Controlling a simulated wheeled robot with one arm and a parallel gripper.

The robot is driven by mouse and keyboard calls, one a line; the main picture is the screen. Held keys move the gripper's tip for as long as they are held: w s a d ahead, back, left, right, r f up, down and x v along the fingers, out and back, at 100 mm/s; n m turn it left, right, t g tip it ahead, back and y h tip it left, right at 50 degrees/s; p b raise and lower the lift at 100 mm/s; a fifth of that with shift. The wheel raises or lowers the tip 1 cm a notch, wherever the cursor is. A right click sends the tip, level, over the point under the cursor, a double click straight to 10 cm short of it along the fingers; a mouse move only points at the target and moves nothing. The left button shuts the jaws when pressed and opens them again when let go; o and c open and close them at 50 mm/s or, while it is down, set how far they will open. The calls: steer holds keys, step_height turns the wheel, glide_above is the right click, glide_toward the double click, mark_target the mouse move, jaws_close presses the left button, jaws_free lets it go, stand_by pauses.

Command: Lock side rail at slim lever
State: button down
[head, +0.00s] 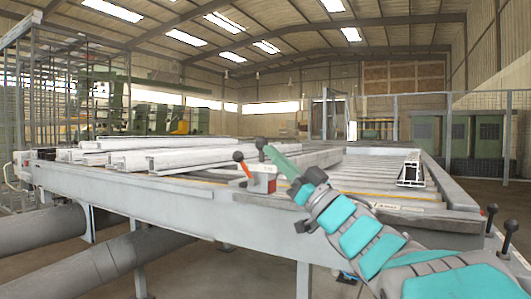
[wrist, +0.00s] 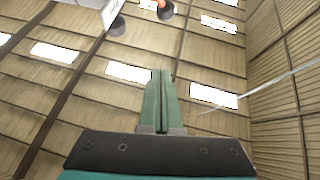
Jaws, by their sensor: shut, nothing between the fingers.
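The clamp (head: 262,184) is a pale block with a red part on the bench's front edge. A slim orange-red lever (head: 244,169) with a black knob (head: 238,156) leans up and left from it. A second black knob (head: 261,143) shows just beside my fingertips; its stem is mostly hidden. My gripper (head: 269,151) has green fingers, shut and empty, pointing up and left above the clamp. In the wrist view the shut fingers (wrist: 161,78) point at the roof, with an orange-tipped dark knob (wrist: 165,11) and another dark knob (wrist: 117,25) beyond them at the top. Contact cannot be told.
White profiles (head: 180,158) lie on the bench (head: 150,205) at left. A short profile piece (head: 411,170) stands on the slatted right part. Black-knobbed levers (head: 490,211) rise at the lower right. Large grey pipes (head: 110,268) run below. The air above the bench is mostly free.

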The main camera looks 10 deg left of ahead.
steer(key=s+d+f, duration=0.2)
steer(key=s+d, duration=0.1)
steer(key=d, duration=0.2)
steer(key=shift+d+b, duration=0.3)
